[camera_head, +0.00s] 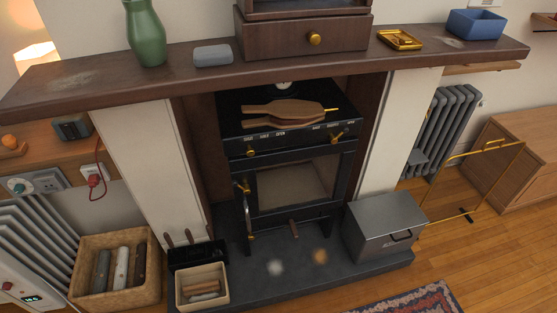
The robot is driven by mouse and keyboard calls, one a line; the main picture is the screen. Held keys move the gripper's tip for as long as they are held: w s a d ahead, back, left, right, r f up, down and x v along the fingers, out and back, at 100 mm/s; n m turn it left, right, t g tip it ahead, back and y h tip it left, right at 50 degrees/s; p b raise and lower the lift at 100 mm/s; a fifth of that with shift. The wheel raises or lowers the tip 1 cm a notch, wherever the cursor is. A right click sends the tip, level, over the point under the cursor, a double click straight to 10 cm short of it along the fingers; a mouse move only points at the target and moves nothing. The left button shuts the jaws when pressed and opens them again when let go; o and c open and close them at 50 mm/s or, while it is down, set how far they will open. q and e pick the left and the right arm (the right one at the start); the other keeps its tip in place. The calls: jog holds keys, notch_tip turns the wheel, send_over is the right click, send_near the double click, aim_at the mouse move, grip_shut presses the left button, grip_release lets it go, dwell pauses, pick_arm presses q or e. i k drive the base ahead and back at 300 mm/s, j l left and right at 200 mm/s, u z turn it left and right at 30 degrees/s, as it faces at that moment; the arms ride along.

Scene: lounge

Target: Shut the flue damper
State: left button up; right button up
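The black stove (300,200) stands in the fireplace opening under the mantel. Its front top edge carries two rows of small white labels, too small to read surely. A brass knob (250,152) sits below the left row, and a brass lever-like handle (337,135) sits below the right row. I cannot tell which of them is the flue damper, or its setting. The glazed stove door (295,184) looks closed, with a brass-tipped handle (242,187) at its left. Neither of my grippers is in view.
Wooden bellows (283,111) lie on the stove top. A grey metal box (383,228) stands right of the stove on the dark hearth. A kindling box (203,287) and log basket (118,270) stand at left. The mantel (190,72) overhangs the stove.

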aim_at(340, 135)
jog(key=i+l+u, duration=0.2)
jog(key=l, duration=0.8)
jog(key=i+l+u, duration=0.2)
jog(key=l, duration=0.8)
jog(key=l+u, duration=0.15)
jog(key=l, duration=0.85)
